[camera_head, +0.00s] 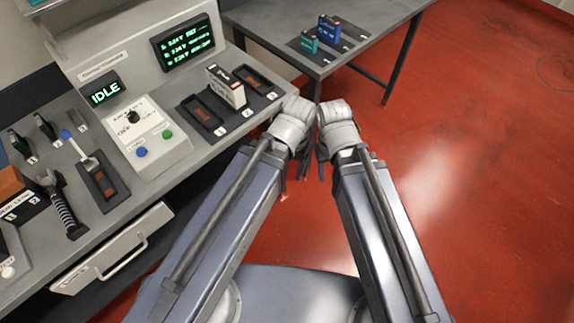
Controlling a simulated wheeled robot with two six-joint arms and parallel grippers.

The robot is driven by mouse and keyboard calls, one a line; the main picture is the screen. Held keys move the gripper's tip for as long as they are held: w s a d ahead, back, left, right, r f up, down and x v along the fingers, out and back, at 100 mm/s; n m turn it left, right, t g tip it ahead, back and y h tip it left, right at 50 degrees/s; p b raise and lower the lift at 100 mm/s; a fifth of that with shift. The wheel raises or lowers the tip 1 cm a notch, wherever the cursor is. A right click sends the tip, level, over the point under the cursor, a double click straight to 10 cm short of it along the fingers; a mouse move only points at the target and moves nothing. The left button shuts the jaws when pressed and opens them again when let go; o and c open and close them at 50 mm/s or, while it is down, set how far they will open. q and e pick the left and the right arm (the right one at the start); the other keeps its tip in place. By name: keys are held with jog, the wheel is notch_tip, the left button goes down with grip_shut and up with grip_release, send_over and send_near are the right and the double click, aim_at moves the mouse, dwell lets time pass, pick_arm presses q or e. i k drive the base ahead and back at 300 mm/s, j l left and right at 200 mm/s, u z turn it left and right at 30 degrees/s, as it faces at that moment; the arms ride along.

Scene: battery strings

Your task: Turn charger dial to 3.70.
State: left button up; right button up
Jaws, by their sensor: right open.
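The charger dial (133,116) is a small black knob on the sloped white charger panel at the left. Its printed scale is too small to read, so I cannot tell its setting. The IDLE display (104,92) above it glows green. A blue button (142,152) and a green button (167,134) sit below it. My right gripper (321,165) is open, pointing down beyond the bench's right end, well away from the dial. My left gripper (298,168) hangs close beside it, also away from the dial; its fingers are mostly hidden by its wrist.
A green readout screen (183,42) stands behind the dial panel. A battery (226,86) stands in a slot row to its right. A side table (378,22) holds a teal battery (309,42) and a blue battery (328,29). A drawer (112,250) protrudes at the bench front. Red floor at right is clear.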

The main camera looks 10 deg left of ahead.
aim_at(133, 117)
jog(key=l+u, duration=0.1)
jog(key=u, duration=1.4)
